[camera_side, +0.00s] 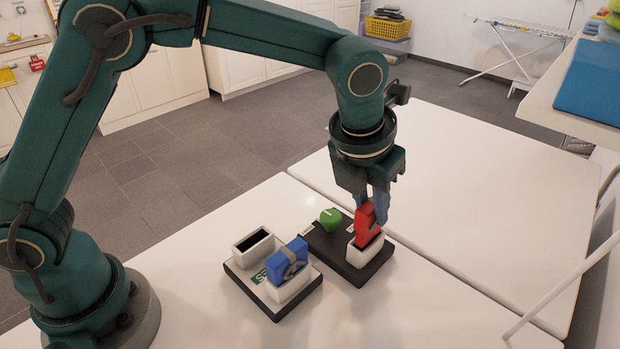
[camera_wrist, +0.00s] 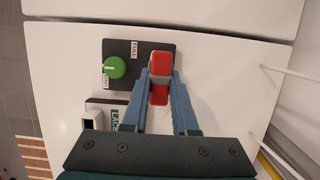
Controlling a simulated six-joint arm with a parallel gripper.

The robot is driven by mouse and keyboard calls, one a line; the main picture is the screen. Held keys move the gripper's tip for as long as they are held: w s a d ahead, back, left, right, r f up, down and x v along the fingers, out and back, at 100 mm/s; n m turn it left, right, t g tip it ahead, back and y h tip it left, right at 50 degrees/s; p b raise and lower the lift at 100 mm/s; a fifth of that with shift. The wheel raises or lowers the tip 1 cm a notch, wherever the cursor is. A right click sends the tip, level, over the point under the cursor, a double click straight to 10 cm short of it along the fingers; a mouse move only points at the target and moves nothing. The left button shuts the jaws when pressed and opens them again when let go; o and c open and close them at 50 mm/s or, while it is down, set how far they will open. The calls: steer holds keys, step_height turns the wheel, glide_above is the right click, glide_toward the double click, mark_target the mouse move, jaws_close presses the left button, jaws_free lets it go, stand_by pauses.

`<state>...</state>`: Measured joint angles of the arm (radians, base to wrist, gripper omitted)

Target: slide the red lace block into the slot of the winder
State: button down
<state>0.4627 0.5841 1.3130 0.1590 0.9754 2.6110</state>
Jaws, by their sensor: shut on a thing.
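The red lace block (camera_side: 366,226) stands upright between the fingers of my gripper (camera_side: 378,207), which is shut on it. Its lower end is at the mouth of the white slot housing (camera_side: 368,256) on the winder's dark base (camera_side: 325,243). I cannot tell how deep it sits in the slot. The winder has a green knob (camera_side: 330,218) to the left of the housing. In the wrist view the red block (camera_wrist: 160,63) lies between the fingertips (camera_wrist: 161,76), over the white housing, and hides most of the slot.
A white-topped holder (camera_side: 262,291) stands left of the winder. It has one empty socket (camera_side: 253,243) and one with a blue block (camera_side: 288,262) in it. The white table (camera_side: 470,215) is clear to the right, with a seam behind the winder.

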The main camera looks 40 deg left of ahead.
mark_target(368, 221)
steer(key=shift+f, duration=1.6)
steer(key=c, duration=0.6)
jaws_free()
steer(key=shift+v, duration=2.5)
